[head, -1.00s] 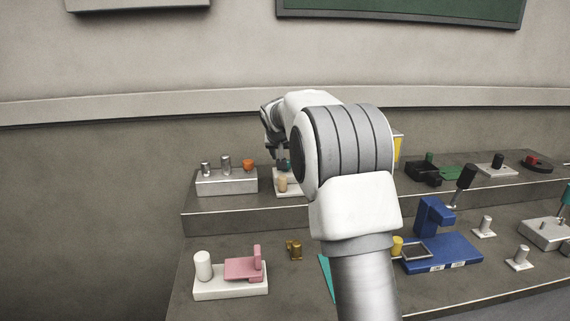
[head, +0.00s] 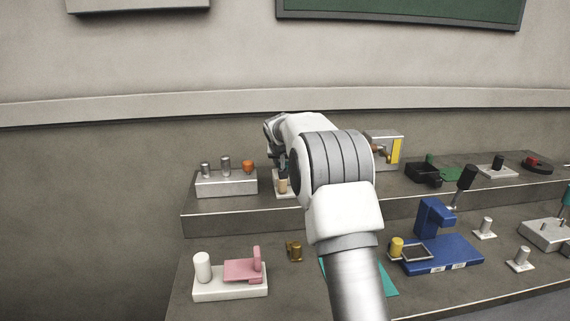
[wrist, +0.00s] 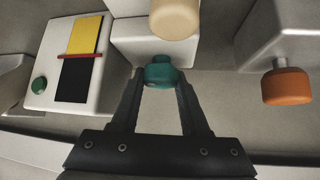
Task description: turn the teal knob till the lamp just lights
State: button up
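The teal knob (wrist: 160,72) sits on the front of a pale fixture box (wrist: 150,42) in the wrist view. The fingertips of my gripper (wrist: 161,80) are on both sides of the knob, with no clear gap beside it; they look closed on it. A cream rounded cap (wrist: 175,17), possibly the lamp, stands on the same fixture and shows no glow. In the head view my gripper (head: 279,152) is over this fixture on the upper step, and the arm hides the teal knob. The cream cap also shows there (head: 283,186).
An orange knob (wrist: 287,86) on a grey block is to the right in the wrist view. A box with a yellow and black panel (wrist: 82,60), a red bar and a green button is to the left. Pink (head: 244,270) and blue (head: 440,252) fixtures stand on the lower step.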

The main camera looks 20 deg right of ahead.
grip_shut()
jog(key=shift+d+r+n+y+p, duration=0.15)
jog(key=shift+n+y+p, duration=0.4)
jog(key=shift+p, duration=0.4)
jog(key=shift+f+n+t+y+p, duration=0.25)
jog(key=shift+n+y+p, duration=0.3)
jog(key=shift+n+p, duration=0.3)
jog(key=o, duration=0.6)
grip_release()
jog(key=shift+c, duration=0.2)
jog(key=shift+r, duration=0.15)
